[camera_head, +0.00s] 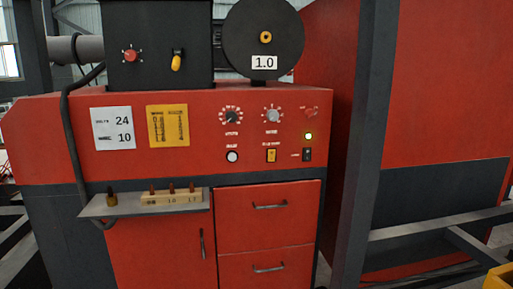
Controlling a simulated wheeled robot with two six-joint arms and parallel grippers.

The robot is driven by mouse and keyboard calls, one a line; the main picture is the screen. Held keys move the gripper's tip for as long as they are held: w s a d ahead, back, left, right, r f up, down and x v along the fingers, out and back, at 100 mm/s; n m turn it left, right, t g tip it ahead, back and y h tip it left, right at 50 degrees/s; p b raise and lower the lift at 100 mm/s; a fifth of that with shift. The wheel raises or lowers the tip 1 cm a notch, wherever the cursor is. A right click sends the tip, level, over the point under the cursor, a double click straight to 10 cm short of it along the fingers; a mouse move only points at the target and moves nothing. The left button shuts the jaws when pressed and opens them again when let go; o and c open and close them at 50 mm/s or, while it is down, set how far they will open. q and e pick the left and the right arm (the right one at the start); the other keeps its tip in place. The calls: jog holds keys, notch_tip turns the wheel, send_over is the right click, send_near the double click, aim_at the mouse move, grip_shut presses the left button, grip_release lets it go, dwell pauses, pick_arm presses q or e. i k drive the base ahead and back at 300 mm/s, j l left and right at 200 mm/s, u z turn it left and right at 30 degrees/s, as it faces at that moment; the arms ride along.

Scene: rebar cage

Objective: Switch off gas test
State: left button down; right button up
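The red welding machine (195,165) stands in front of me with a control panel on its upper face. A yellow rocker switch (271,155) sits below the right-hand knob, with a small white label above it. Neither of my grippers is in view.
A black knob (231,116) and a silver knob (272,115) sit above the switches. A grey shelf (100,208) with a small wooden block (171,199) juts out at lower left. A dark upright post (358,150) stands right of the panel. The panel front is unobstructed.

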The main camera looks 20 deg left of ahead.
aim_at(271, 152)
jog(key=i+j, duration=0.35)
jog(key=i, duration=0.15)
jog(key=i+j, duration=0.3)
jog(key=i, duration=0.2)
jog(key=i+z, duration=0.05)
